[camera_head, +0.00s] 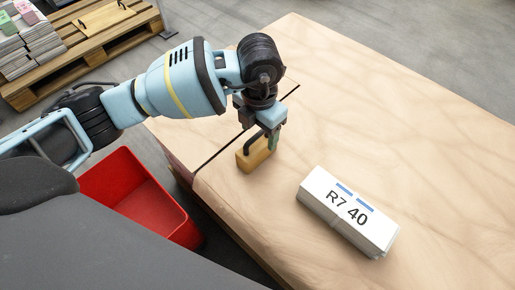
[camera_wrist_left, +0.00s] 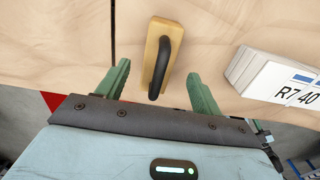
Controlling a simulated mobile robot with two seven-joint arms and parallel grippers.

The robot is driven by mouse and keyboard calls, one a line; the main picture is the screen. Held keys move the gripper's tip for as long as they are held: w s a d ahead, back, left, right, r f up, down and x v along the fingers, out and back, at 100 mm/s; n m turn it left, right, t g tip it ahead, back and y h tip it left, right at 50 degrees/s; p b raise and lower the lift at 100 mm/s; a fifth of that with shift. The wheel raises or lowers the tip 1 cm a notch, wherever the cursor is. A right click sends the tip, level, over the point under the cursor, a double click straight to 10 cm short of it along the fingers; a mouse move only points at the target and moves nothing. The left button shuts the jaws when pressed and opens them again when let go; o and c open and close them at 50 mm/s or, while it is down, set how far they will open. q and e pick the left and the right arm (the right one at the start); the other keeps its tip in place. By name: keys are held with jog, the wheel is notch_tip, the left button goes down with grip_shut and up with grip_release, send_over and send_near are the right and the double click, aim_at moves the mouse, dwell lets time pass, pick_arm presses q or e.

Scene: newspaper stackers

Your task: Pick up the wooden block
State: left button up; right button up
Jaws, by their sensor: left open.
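The wooden block (camera_head: 254,157) stands on the table (camera_head: 440,120) near its left edge, in the head view just below my left gripper (camera_head: 263,140). It is a tan block with a dark curved handle on top. In the left wrist view the block (camera_wrist_left: 150,65) and its black handle lie between the two green fingers of my left gripper (camera_wrist_left: 160,88). The fingers are apart, with a gap on each side of the block. The gripper partly hides the block in the head view. My right gripper is not in view.
A white newspaper bundle marked R7 40 (camera_head: 348,212) lies to the right of the block. A red bin (camera_head: 135,190) stands on the floor at the left. A pallet (camera_head: 85,55) with paper stacks is at the upper left. The right side of the table is clear.

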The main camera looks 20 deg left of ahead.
pick_arm(q)
jog(key=shift+s+f, duration=0.1)
jog(key=shift+f, duration=0.45)
notch_tip(320, 180, down, 4)
jog(key=shift+s+a+f+b, duration=0.1)
jog(key=shift+s+a+b, duration=0.05)
jog(key=shift+b, duration=0.8)
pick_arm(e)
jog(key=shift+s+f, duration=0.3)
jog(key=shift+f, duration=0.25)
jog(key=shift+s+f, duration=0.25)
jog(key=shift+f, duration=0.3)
pick_arm(q)
jog(key=shift+c, duration=0.3)
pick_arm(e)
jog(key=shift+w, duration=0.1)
pick_arm(q)
jog(key=c, duration=1.2)
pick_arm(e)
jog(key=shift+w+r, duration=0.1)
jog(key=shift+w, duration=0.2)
pick_arm(q)
jog(key=shift+o, duration=0.2)
